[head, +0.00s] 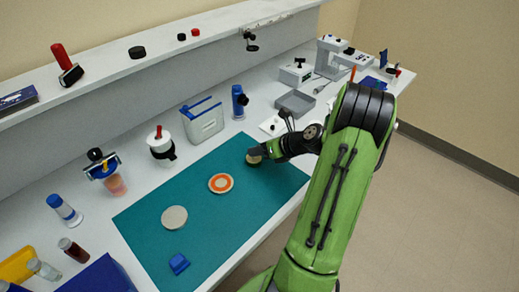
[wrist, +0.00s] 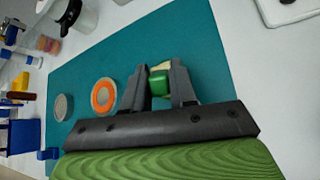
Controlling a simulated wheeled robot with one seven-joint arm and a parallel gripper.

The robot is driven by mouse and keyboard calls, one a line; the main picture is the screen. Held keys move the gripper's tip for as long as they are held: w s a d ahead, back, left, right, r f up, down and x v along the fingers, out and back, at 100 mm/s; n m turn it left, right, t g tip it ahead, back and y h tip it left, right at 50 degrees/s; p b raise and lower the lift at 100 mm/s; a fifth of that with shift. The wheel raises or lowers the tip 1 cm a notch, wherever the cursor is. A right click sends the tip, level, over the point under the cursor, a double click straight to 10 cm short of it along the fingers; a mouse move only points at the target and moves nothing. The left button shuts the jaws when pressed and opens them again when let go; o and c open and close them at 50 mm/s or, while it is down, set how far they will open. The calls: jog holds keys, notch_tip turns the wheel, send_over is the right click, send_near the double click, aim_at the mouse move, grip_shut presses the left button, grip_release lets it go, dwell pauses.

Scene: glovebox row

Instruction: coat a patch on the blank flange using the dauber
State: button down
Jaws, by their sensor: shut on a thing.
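My gripper (head: 262,152) is over the right part of the teal mat. In the wrist view its two dark fingers (wrist: 160,85) are closed around a small green block (wrist: 158,84), which seems to be the dauber's grip. A cream-coloured part (wrist: 162,66) shows just beyond it, and a tan round thing (head: 254,160) shows at the fingertips in the head view. I cannot tell whether it touches the mat. A plain grey disc (head: 174,217), perhaps the blank flange, lies on the mat, also in the wrist view (wrist: 64,107). A white disc with an orange ring (head: 220,183) lies between.
The teal mat (head: 150,238) has a blue block (head: 179,263) near its front edge. Behind it stand a white-and-blue box (head: 203,122), a blue bottle (head: 239,102) and a white jar (head: 161,147). A grey tray (head: 295,103) is at the right. Bottles crowd the left.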

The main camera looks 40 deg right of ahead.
jog(key=shift+r+p, duration=3.55)
jog(key=shift+p, duration=0.9)
jog(key=shift+f, duration=0.1)
